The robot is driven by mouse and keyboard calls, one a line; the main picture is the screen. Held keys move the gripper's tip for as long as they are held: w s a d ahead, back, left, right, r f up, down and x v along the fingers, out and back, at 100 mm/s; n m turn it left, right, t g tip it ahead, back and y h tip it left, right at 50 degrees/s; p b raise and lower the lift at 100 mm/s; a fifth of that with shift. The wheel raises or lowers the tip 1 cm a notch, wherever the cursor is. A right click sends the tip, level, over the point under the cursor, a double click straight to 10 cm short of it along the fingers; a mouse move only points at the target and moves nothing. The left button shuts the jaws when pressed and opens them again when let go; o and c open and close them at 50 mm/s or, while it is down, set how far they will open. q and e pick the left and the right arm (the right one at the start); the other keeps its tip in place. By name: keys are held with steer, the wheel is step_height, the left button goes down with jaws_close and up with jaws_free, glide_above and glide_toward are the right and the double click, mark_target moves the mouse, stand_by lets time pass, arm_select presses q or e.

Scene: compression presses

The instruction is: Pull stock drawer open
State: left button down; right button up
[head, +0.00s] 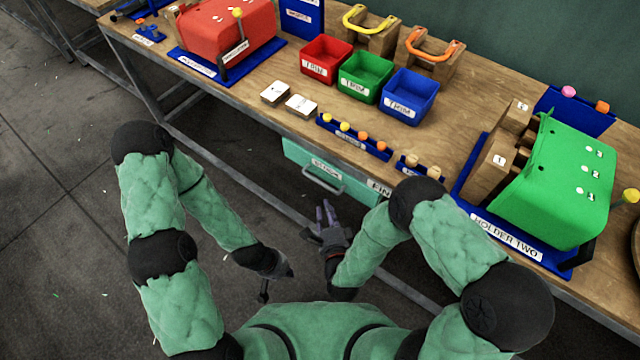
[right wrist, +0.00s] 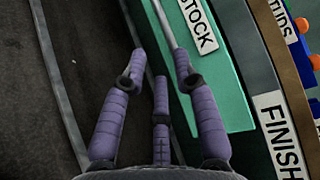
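The green stock drawer (head: 296,152) is under the front edge of the workbench, with a white STOCK label and a grey bar handle (head: 322,180). It looks shut. Its green front also shows in the right wrist view (right wrist: 222,95), with part of the handle bar (right wrist: 166,22) by the fingertips. My right gripper (head: 325,212) is just in front of and below the handle; its purple fingers are spread with nothing held between them. Whether a fingertip touches the bar is unclear. My left gripper (head: 265,290) hangs low and away from the drawer; its fingers are small and dark.
A FINISH label (right wrist: 282,135) is right of the drawer. Red (head: 325,60), green (head: 366,76) and blue (head: 409,96) bins stand on the bench, with a red press (head: 228,30) at left and a green press (head: 560,180) at right. Floor in front is mostly clear.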

mark_target(320, 184)
steer(key=b+x, duration=0.1)
steer(key=x, duration=0.4)
steer(key=b+x, duration=0.2)
steer(key=x, duration=0.3)
steer(key=shift+w+r, duration=0.15)
steer(key=shift+w, duration=0.2)
jaws_close()
